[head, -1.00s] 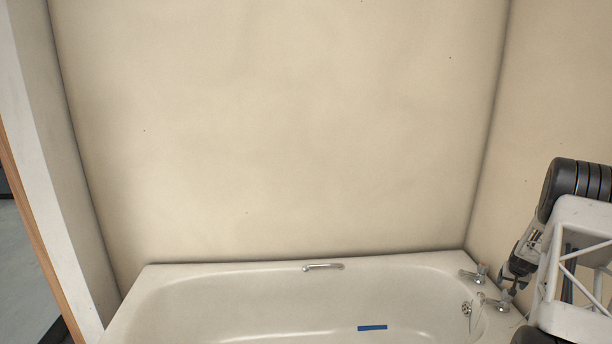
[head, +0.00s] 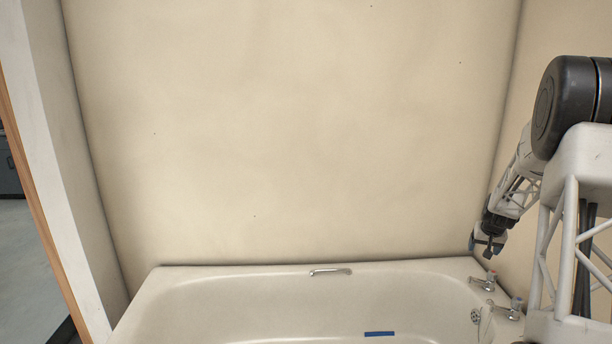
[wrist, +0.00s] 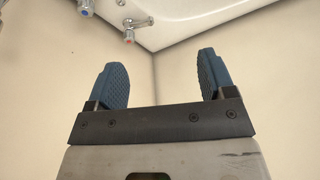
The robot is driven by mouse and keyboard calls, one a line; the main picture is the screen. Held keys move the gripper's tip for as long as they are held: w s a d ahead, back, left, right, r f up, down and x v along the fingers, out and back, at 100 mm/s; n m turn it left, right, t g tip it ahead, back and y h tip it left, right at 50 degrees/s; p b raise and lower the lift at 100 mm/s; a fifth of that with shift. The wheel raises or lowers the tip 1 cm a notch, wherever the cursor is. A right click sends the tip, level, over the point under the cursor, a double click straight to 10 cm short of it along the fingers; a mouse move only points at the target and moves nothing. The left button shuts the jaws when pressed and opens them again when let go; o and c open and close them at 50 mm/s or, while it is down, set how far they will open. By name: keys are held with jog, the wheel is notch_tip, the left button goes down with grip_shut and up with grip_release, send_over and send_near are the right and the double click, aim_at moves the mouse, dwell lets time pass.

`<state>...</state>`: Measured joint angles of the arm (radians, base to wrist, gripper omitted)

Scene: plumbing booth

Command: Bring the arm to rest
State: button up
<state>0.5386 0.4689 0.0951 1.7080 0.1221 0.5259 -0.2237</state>
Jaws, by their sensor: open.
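My gripper (head: 484,246) hangs above the back right corner of the bathtub, near the two taps, at the right of the head view. In the wrist view my gripper (wrist: 160,82) shows two blue ridged fingers spread wide apart with nothing between them. The beige walls meet in a corner behind the fingers. My arm comes in from the right edge of the head view and is bent at a large black joint.
The white bathtub (head: 225,282) fills the bottom, with a chrome grab handle (head: 330,272) on its far side and a blue strip (head: 379,334) inside. A blue-marked tap (head: 483,283) and another tap (head: 512,308) stand on the right rim. The beige wall (head: 290,130) is bare.

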jog(key=s+a+r+n, duration=0.1)
jog(key=s+a+r, duration=0.55)
jog(key=a, duration=0.35)
jog(key=s+a+r+n, duration=0.1)
jog(key=s+a+r, duration=0.55)
jog(key=a, duration=0.35)
jog(key=s+a+r, duration=0.6)
jog(key=s+a, duration=0.1)
jog(key=a, duration=0.3)
jog(key=s+a+n, duration=0.1)
jog(key=s+a, duration=0.4)
jog(key=s, duration=0.5)
jog(key=s+a, duration=0.6)
jog(key=s, duration=0.5)
jog(key=s+a+n+g+y, duration=0.1)
jog(key=s+a, duration=0.5)
jog(key=s, duration=0.5)
jog(key=shift+f+n, duration=0.2)
jog(key=shift+n, duration=0.1)
